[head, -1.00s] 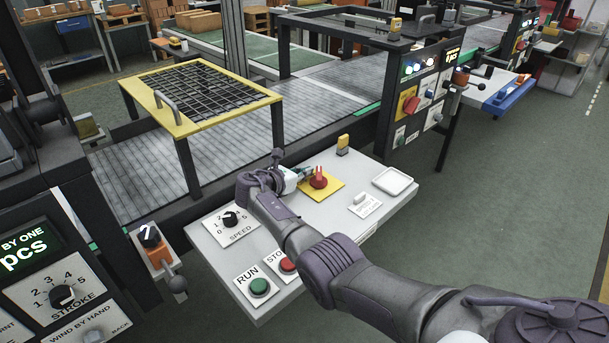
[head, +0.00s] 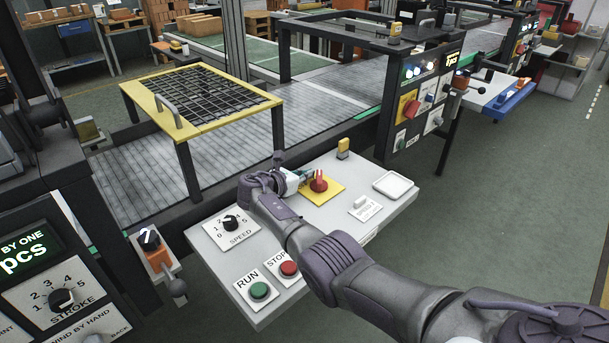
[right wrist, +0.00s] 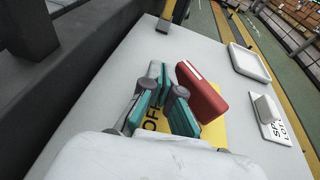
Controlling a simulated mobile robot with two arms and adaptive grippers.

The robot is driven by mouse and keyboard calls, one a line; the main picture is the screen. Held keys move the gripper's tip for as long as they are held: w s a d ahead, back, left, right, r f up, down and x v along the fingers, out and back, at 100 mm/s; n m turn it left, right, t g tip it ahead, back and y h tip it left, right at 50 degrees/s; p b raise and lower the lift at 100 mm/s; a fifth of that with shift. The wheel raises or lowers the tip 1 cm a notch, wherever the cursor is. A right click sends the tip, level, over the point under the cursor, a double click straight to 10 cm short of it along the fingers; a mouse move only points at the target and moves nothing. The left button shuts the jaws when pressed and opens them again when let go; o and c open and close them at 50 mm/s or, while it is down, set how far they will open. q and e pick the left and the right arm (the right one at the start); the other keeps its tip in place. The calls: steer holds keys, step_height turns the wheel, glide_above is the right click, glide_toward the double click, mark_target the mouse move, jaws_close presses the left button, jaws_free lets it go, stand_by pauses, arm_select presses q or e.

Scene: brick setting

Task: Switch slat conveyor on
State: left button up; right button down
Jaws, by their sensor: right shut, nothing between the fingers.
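The slat conveyor (head: 170,160) is a grey slatted bed running under a yellow-framed mesh guard. In front of it stands a pale control panel (head: 372,219) with a red rotary switch (head: 319,186) on a yellow plate (head: 335,189). My right gripper (head: 305,177) is just left of the switch, low over the panel. In the right wrist view the gripper (right wrist: 160,82) is shut and empty, close beside the red handle (right wrist: 202,92). I cannot tell whether they touch. Part of the word OFF shows on the plate. My left gripper is not in view.
The panel also bears a speed knob (head: 231,221), a green RUN button (head: 259,290), a red STOP button (head: 289,268) and a white tray (head: 394,184). A yellow-topped post (head: 343,147) stands at its back edge. Dark frames and other machine panels flank it.

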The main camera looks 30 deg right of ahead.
steer(key=v, duration=1.2)
